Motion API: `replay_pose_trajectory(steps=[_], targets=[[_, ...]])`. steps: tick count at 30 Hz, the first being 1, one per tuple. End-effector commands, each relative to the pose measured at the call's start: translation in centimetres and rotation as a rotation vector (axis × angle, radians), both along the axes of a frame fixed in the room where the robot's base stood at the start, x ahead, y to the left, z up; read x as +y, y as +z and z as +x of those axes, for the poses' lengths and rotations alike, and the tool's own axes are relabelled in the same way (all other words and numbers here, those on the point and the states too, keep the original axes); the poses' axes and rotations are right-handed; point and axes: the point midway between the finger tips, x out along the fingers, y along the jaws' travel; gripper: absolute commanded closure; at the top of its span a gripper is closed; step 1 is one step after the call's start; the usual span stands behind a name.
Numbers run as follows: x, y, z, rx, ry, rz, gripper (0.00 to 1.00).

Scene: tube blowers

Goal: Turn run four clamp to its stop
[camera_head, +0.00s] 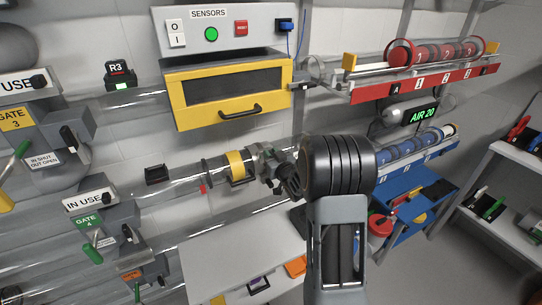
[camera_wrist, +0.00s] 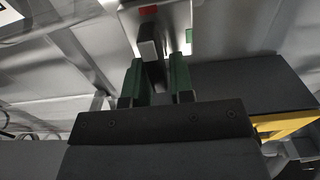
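In the wrist view, my gripper (camera_wrist: 158,72) has two green fingers standing apart. A dark lever with a paler square end (camera_wrist: 149,46) reaches down from a grey housing (camera_wrist: 185,18) into the space at the fingers. I cannot tell whether they touch it. The housing has a red mark and a lit green strip; no run label is readable there. In the head view, my black wrist joint and grey link cover the middle, and my fingers are not clearly seen. A box labelled GATE 4 (camera_head: 120,217), with a green handle and a black lever, is at the lower left.
A yellow drawer (camera_head: 222,92) under the sensor panel (camera_head: 215,28) is above. A block labelled R3 (camera_head: 118,76) has a green light. Clear tubes run along the wall.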

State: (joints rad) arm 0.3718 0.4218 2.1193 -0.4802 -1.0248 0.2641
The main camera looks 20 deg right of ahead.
Motion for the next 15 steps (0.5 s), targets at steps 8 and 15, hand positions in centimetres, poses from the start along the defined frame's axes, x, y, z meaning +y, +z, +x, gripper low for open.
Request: replay_pose_trajectory(steps=[8, 15], targets=[[0.00, 0.01, -0.02, 0.000, 0.000, 0.000, 1.00], [-0.07, -0.05, -0.02, 0.001, 0.000, 0.028, 1.00]])
